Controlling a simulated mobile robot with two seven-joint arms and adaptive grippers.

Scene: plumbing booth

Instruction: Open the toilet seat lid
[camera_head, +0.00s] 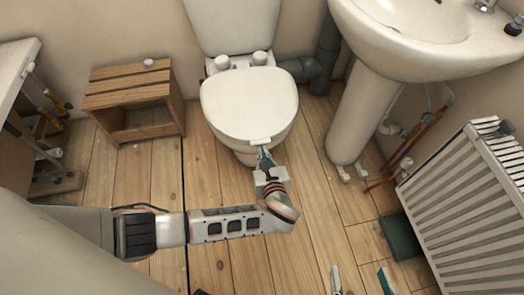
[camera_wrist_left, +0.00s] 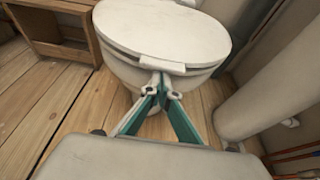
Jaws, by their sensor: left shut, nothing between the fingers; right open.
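The white toilet seat lid (camera_head: 249,103) lies closed on the toilet bowl (camera_head: 246,152) in the head view. A small tab (camera_head: 260,142) sticks out at its front edge. My left gripper (camera_head: 264,152) is shut and empty right at the front of the lid, just below the tab. In the left wrist view the lid (camera_wrist_left: 163,32) is flat, and the fingertips of the left gripper (camera_wrist_left: 160,78) meet just under the tab (camera_wrist_left: 162,66). I cannot tell whether they touch it. My right gripper (camera_head: 360,282) is open and empty over the floor at the bottom edge of the head view.
The cistern (camera_head: 233,24) stands behind the lid. A wooden stool (camera_head: 130,100) is at left and the basin pedestal (camera_head: 362,112) at right. A white radiator (camera_head: 470,205) and a dark green object (camera_head: 401,236) are further right. The wooden floor before the toilet is clear apart from my arm.

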